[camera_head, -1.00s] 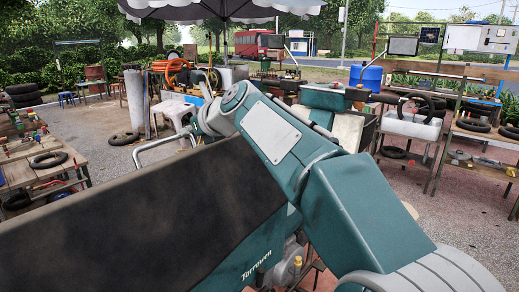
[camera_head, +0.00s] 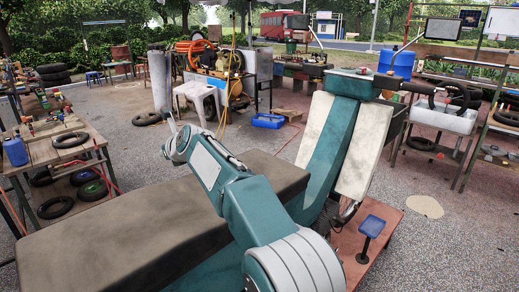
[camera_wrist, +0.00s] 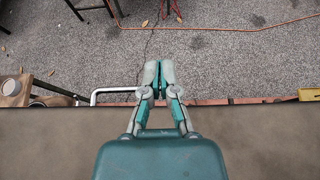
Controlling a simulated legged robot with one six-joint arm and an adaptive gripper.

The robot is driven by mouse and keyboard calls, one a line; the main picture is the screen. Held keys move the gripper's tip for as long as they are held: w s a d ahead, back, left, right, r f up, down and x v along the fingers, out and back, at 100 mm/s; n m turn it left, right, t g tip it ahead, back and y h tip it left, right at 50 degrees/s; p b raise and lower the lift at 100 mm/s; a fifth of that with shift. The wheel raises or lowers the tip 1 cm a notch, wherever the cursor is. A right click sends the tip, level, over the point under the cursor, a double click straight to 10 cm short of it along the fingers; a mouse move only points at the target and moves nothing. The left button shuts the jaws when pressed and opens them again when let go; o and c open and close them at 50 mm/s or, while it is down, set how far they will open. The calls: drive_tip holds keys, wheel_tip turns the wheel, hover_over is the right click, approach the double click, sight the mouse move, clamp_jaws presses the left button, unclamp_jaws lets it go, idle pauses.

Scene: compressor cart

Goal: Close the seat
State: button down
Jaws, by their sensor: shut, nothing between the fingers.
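My gripper (camera_head: 171,125) is beyond the seat's far edge in the head view. In the wrist view my gripper (camera_wrist: 159,75) is shut, fingertips together and empty, over the ground past that edge. Contact with the seat cannot be told.
A bent metal bar (camera_wrist: 112,91) sticks out past the seat edge, left of my fingers. A workbench (camera_head: 65,145) with tyres stands at left, a white stool (camera_head: 198,92) behind. A small blue pedal-like part (camera_head: 371,226) is at right. Open gravel lies between.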

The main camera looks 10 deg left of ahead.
drive_tip(key=shift+g+h, duration=0.4)
drive_tip(key=shift+h, duration=0.3)
drive_tip(key=f, duration=0.1)
drive_tip(key=a+f, duration=0.2)
drive_tip(key=f, duration=0.1)
drive_tip(key=shift+w+a+f, duration=0.1)
drive_tip(key=shift+w+a, duration=0.1)
drive_tip(key=shift+w, duration=0.2)
drive_tip(key=shift+w+f+h, duration=0.2)
drive_tip(key=shift+f+h, duration=0.2)
drive_tip(key=shift+f, duration=0.45)
drive_tip(key=shift+a+f+g, duration=0.25)
drive_tip(key=shift+f+g, duration=0.05)
drive_tip(key=shift+f, duration=0.1)
drive_tip(key=shift+d, duration=0.1)
